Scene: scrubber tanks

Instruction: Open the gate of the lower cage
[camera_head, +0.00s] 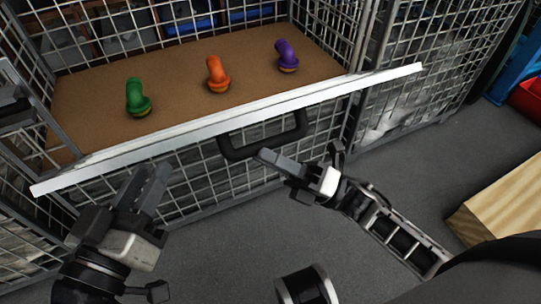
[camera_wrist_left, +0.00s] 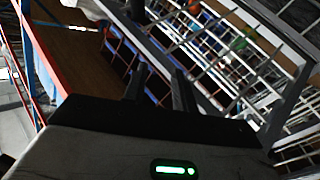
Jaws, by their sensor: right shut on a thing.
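The lower cage's wire-mesh gate (camera_head: 200,180) shows in the head view below a long white bar (camera_head: 375,80) that slopes up to the right. A black U-shaped handle (camera_head: 237,154) sits just under the bar near its middle. My right gripper (camera_head: 264,155) is shut on the lower part of this handle. I cannot tell from here whether the gate stands ajar. My left gripper (camera_head: 157,168) is in front of the mesh at the left, below the bar, open and empty. Its two fingers also show apart in the left wrist view (camera_wrist_left: 158,82).
A brown shelf (camera_head: 180,103) behind the bar bears a green (camera_head: 136,96), an orange (camera_head: 216,75) and a purple (camera_head: 286,55) knobbed object. A wooden block (camera_head: 500,205) lies at the right, with a red bin (camera_head: 528,98) behind it. Grey floor is clear between.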

